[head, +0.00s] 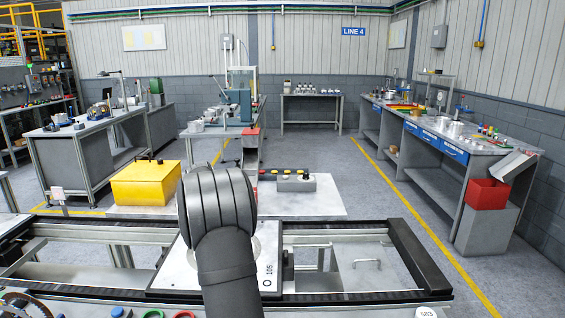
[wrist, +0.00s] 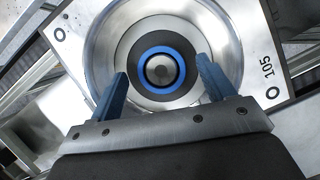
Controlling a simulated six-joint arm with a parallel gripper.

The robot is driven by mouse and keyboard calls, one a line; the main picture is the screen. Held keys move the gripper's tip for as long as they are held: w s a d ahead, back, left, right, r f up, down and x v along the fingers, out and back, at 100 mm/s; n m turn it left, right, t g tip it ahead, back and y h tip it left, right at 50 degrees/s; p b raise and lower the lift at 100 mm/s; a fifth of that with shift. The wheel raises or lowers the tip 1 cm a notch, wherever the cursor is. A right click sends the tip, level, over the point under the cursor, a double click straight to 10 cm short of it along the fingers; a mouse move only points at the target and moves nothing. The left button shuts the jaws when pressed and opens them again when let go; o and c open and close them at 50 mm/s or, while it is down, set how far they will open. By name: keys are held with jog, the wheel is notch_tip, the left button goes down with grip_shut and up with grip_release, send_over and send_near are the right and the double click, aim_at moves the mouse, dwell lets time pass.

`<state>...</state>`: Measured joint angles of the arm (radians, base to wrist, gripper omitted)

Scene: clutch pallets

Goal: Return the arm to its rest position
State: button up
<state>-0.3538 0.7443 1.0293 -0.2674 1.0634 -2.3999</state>
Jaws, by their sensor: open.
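My gripper (wrist: 160,85) is open in the wrist view, its two blue fingers apart. Below it is a round metal clutch part (wrist: 118,52) with a blue ring (wrist: 188,56) and a grey hub at its centre. The fingers overlap the part in the picture; I cannot tell whether they touch it. The part sits on a pale pallet plate (wrist: 277,75) marked 105.
The pallet rests on a dark-railed conveyor frame (head: 410,255). Beyond it are a yellow box (head: 146,184) and a grey fixture (head: 296,183). Workbenches stand left (head: 85,130) and right (head: 440,140), with a red bin (head: 487,196) at the right. The floor between is mostly clear.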

jog(key=v, duration=1.3)
jog(key=x, duration=1.3)
jog(key=shift+f, duration=0.25)
notch_tip(320, 180, up, 5)
jog(key=shift+f, duration=0.1)
jog(key=s+d+r, duration=0.3)
jog(key=d+r, duration=0.4)
jog(key=d, duration=0.4)
jog(key=s+d+f+m+g+h, duration=0.1)
jog(key=s+f+m, duration=0.3)
jog(key=s, duration=0.9)
jog(key=s+d+f+m+g+h, duration=0.1)
jog(key=s+f+m, duration=0.4)
jog(key=s, duration=0.7)
notch_tip(320, 180, down, 3)
jog(key=shift+s+d+r, duration=0.1)
jog(key=shift+s+d, duration=0.2)
jog(key=shift+s, duration=0.05)
